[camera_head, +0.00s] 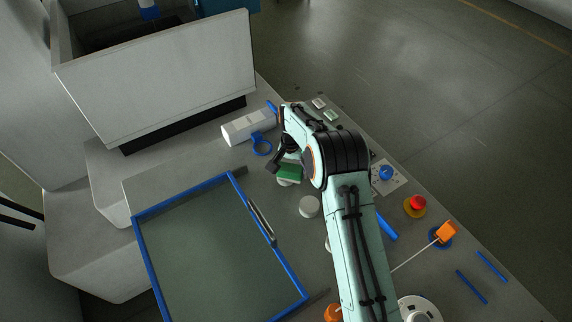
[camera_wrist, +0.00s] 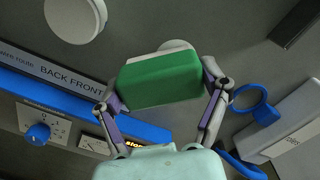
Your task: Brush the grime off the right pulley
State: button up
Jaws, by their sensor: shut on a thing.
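My gripper (camera_wrist: 160,100) is shut on a green brush block (camera_wrist: 160,78), with one finger at each end. The brush also shows in the head view (camera_head: 289,173), beside my arm's bend. A pale round pulley (camera_wrist: 175,45) lies behind the brush and is mostly hidden by it; its edge also shows in the head view (camera_head: 285,183). I cannot tell whether the brush touches it. Another pale pulley (camera_head: 309,207) is in the open beside it, also in the wrist view (camera_wrist: 75,20). No grime is clear on the visible parts.
A blue-framed panel (camera_head: 139,240) stands at left. A white container (camera_head: 249,127) and a blue ring (camera_head: 262,143) are near the brush. A blue knob (camera_head: 386,172), a red button (camera_head: 417,202) and an orange part (camera_head: 446,231) are right of my arm.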

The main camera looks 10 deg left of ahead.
jog(key=shift+r, duration=3.95)
